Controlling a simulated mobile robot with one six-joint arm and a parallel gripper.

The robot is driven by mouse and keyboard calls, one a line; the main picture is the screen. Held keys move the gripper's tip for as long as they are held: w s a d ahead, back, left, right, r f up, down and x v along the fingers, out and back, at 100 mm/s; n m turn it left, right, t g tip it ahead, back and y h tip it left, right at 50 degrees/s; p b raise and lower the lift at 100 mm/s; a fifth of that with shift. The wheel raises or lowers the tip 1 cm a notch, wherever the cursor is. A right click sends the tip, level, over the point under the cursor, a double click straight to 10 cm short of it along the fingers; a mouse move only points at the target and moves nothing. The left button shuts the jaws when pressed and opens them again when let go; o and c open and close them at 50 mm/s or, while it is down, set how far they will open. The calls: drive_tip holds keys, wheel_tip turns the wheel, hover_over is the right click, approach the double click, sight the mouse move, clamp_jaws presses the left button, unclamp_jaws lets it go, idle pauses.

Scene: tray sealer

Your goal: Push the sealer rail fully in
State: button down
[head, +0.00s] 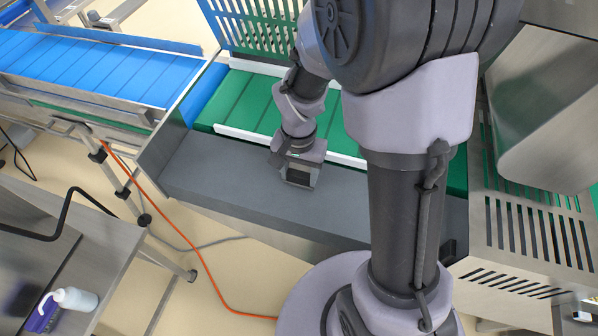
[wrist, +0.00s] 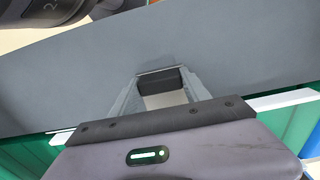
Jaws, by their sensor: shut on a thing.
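My gripper (head: 298,181) points down over the wide grey panel (head: 215,175) in front of the green conveyor. In the wrist view my gripper (wrist: 161,82) is shut on a small dark block (wrist: 160,81) at the grey panel (wrist: 230,55). The block is hidden by my gripper in the head view. A white rail (head: 248,135) runs along the near side of the green belt, just behind the gripper; it also shows in the wrist view (wrist: 284,101). I cannot tell whether the block is joined to this rail.
A second white rail (head: 255,67) lies along the far side of the green belt (head: 250,100). A blue conveyor (head: 100,65) stands left. A slotted steel housing (head: 525,230) is at right. A steel table (head: 85,265) with a white bottle (head: 76,299) is at lower left.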

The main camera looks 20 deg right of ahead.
drive_tip(key=shift+w+d+p, duration=0.15)
drive_tip(key=shift+w+d, duration=0.45)
drive_tip(key=shift+w, duration=0.25)
drive_tip(key=shift+w+d+p, duration=0.1)
drive_tip(key=shift+w+d, duration=0.55)
drive_tip(key=shift+w, duration=0.25)
drive_tip(key=shift+w+d+p, duration=0.15)
drive_tip(key=shift+w+d, duration=0.45)
drive_tip(key=shift+w, duration=0.25)
drive_tip(key=shift+r, duration=0.1)
drive_tip(key=c, duration=0.5)
unclamp_jaws()
drive_tip(key=shift+w+d, duration=0.1)
drive_tip(key=shift+d, duration=0.05)
wheel_tip(320, 180, up, 4)
drive_tip(key=shift+f+p, duration=0.2)
drive_tip(key=shift+p, duration=0.6)
drive_tip(key=s, duration=0.5)
drive_tip(key=s+a, duration=0.1)
drive_tip(key=s, duration=0.4)
drive_tip(key=s+r, duration=0.1)
drive_tip(key=s, duration=0.5)
drive_tip(key=shift+a+r, duration=0.1)
drive_tip(key=shift+a, duration=0.15)
drive_tip(key=shift+r+b, duration=0.1)
drive_tip(key=shift+b, duration=0.3)
